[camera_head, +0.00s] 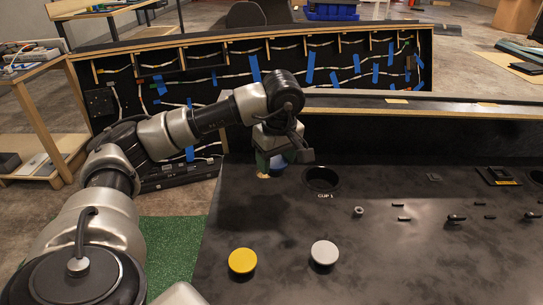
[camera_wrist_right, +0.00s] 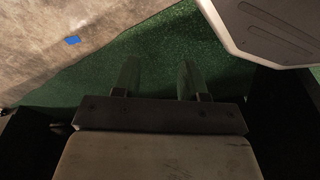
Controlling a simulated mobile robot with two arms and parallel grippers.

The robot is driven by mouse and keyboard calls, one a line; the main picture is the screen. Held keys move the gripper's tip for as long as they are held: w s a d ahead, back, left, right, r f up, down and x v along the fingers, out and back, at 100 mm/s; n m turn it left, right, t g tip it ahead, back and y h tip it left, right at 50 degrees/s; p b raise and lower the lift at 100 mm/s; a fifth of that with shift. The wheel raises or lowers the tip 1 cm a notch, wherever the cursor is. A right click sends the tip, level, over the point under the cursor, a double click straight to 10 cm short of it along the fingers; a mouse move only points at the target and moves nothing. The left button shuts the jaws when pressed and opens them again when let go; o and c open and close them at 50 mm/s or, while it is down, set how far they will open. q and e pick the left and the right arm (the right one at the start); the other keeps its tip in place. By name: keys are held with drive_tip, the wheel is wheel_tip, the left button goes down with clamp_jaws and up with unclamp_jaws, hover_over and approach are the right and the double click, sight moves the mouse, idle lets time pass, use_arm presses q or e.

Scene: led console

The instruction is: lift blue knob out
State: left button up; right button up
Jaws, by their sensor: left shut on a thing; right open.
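The blue knob (camera_head: 278,161) shows at the far left part of the black console (camera_head: 290,215), under my left gripper (camera_head: 272,158). My left gripper is shut on the knob, and its jaws and wrist hide part of it. I cannot tell whether the knob is clear of the console surface. A round dark cup hole (camera_head: 322,178) marked CUP 1 is just right of the knob. My right gripper (camera_wrist_right: 158,75) shows in the right wrist view, open and empty above green flooring.
A yellow button (camera_head: 242,261) and a grey button (camera_head: 325,252) stand on the near console. Small switches (camera_head: 456,217) sit to the right. A raised ledge (camera_head: 420,106) and a wired panel (camera_head: 330,68) stand behind. Green turf (camera_head: 175,250) lies left of the console.

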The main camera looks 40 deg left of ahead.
sight(275, 162)
use_arm(q)
drive_tip(key=shift+s+d+r, duration=0.15)
drive_tip(key=shift+r, duration=0.15)
drive_tip(key=shift+d+r, duration=0.1)
drive_tip(key=shift+r, duration=0.05)
drive_tip(key=shift+r+p, duration=1.55)
drive_tip(key=shift+r, duration=0.2)
use_arm(e)
drive_tip(key=s+d+f, duration=0.1)
drive_tip(key=s+f, duration=0.5)
drive_tip(key=s, duration=0.2)
drive_tip(key=shift+s+d+g, duration=0.15)
drive_tip(key=shift+d+g, duration=0.05)
drive_tip(key=shift+g, duration=0.2)
drive_tip(key=shift+f, duration=0.1)
